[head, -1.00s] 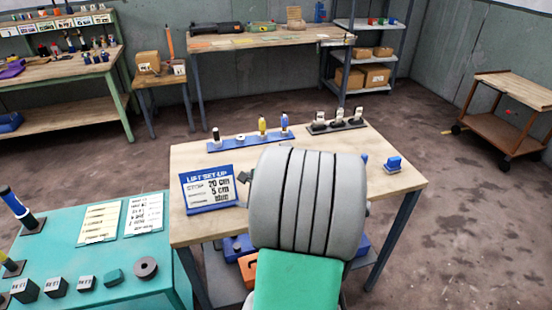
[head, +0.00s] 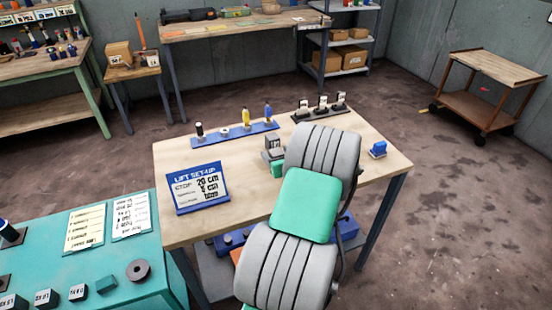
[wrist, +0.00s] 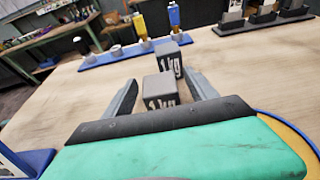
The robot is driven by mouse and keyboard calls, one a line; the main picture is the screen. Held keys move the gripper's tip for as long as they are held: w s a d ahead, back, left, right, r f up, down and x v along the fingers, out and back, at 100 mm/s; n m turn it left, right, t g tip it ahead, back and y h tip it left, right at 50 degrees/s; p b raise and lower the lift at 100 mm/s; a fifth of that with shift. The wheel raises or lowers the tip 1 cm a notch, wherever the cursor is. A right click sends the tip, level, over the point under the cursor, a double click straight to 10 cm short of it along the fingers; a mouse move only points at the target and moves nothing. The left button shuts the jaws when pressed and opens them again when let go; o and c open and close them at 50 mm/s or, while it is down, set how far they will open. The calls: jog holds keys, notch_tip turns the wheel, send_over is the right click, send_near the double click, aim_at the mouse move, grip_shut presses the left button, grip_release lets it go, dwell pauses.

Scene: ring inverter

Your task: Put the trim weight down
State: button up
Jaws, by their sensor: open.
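Two dark grey blocks marked "1 kg" show in the wrist view. The nearer block (wrist: 160,92) is between the fingers of my gripper (wrist: 160,80), with visible room at its sides. The other block (wrist: 168,60) shows just behind it and higher in the picture; I cannot tell whether they touch. Which one is the trim weight is not clear. In the head view a grey block (head: 272,143) stands on the wooden table (head: 235,222) by my gripper (head: 272,157). My gripper is open, its fingers low near the tabletop.
The "LIFT SET-UP" sign (head: 198,188) stands left on the table. A blue strip (head: 235,135) with several items and a dark rack (head: 321,109) line the back. A small blue object (head: 378,149) sits at right. A teal table (head: 105,262) with more blocks is at left.

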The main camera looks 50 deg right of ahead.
grip_shut()
dwell(0.6)
jog(key=shift+r, duration=0.2)
dwell(0.3)
